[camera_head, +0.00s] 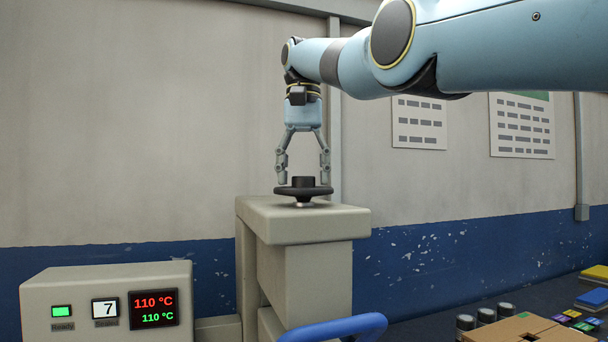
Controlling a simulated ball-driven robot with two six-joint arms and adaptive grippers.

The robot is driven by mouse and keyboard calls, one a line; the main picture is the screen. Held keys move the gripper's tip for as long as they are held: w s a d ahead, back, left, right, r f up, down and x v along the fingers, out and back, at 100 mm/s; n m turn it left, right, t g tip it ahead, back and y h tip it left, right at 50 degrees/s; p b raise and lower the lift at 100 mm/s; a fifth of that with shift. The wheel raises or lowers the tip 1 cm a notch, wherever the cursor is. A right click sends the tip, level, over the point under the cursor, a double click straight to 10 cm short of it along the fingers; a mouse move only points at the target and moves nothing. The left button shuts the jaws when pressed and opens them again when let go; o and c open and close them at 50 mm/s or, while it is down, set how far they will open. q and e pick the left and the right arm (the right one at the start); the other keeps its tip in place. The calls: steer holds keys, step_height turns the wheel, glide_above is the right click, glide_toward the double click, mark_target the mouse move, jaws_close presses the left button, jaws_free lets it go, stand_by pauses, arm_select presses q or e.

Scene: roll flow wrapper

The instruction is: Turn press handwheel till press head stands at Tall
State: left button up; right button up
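The black handwheel (290,191) lies flat on top of the beige press head (310,224), with a raised hub (303,182) in its middle. My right gripper (303,181) points straight down over the wheel. Its two fingers are spread wide, one on each side of the hub, with their tips at about the rim's height. I cannot tell whether the tips touch the wheel. No Tall mark or height scale shows. My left gripper is not in view.
A beige control box (105,289) at lower left shows a green light, a 7 and two 110 °C readings. A blue handle (335,328) stands in front of the press. A cardboard box (528,329), dark cylinders (486,315) and coloured packs (592,298) are at lower right.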

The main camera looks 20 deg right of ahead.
steer(key=c, duration=0.9)
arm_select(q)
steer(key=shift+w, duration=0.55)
